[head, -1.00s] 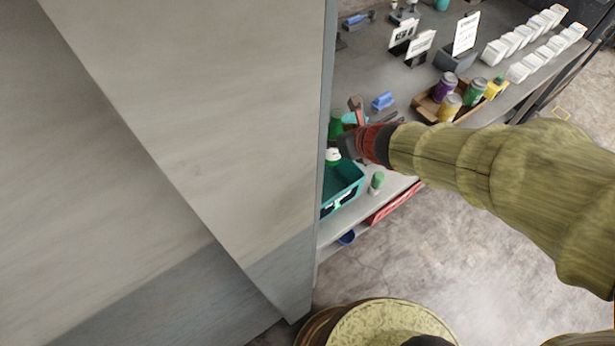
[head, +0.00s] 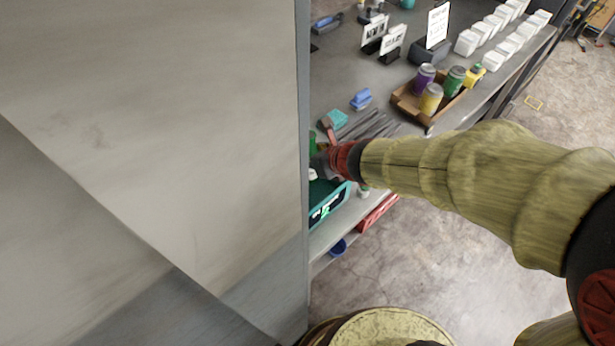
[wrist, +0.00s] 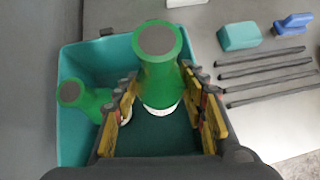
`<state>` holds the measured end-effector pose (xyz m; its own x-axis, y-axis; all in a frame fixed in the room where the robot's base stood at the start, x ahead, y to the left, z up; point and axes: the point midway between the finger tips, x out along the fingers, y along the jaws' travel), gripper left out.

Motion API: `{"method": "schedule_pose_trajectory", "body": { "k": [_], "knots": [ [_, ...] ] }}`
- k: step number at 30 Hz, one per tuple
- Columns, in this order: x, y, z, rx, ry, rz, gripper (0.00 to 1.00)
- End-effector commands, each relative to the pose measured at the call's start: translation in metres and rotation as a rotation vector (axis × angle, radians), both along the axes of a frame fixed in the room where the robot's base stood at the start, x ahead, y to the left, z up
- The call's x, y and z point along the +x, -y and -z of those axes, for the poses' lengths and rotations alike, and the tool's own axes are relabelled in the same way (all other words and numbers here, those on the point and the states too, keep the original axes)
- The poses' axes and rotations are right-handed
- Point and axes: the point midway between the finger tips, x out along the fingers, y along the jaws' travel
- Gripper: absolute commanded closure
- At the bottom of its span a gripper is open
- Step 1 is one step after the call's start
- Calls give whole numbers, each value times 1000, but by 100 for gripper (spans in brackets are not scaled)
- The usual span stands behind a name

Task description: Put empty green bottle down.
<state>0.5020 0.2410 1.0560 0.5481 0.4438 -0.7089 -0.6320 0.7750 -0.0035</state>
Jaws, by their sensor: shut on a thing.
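In the wrist view a green bottle (wrist: 158,75) with a dark round end and a white end stands between the fingers of my gripper (wrist: 161,92), which is shut on it. The bottle is over or inside a teal bin (wrist: 72,140); whether it touches the bin floor I cannot tell. A second green bottle (wrist: 88,101) leans in the bin's left part. In the head view my gripper (head: 322,163) is at the teal bin (head: 338,208), partly hidden by the grey panel. Only a bit of green bottle (head: 312,143) shows there.
A large grey panel (head: 200,120) blocks the head view's left side. On the table, right of the bin, lie dark rods (wrist: 262,73), a teal block (wrist: 238,36) and a blue tool (wrist: 292,24). A cardboard tray (head: 408,106) holds several cans.

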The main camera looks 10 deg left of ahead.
Motion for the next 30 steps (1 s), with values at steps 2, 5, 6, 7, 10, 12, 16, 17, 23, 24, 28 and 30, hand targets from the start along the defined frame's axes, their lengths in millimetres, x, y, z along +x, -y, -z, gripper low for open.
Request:
{"method": "schedule_pose_trajectory", "body": {
  "k": [2,5,6,7,10,12,16,17,23,24,28,30],
  "knots": [
    [0,0,11,1,1,0,81],
    [1,0,15,1,2,0,81],
    [1,0,16,1,2,0,81],
    [1,0,18,1,2,0,81],
    [1,0,27,1,2,0,81],
    [0,0,38,1,2,0,81],
    [0,0,52,1,2,0,81],
    [1,0,52,1,3,-1,81],
    [1,0,50,1,3,-1,81],
    [1,0,50,1,3,-1,81],
    [1,0,54,1,3,-1,81],
    [0,0,54,1,2,-1,56]
  ]
}}
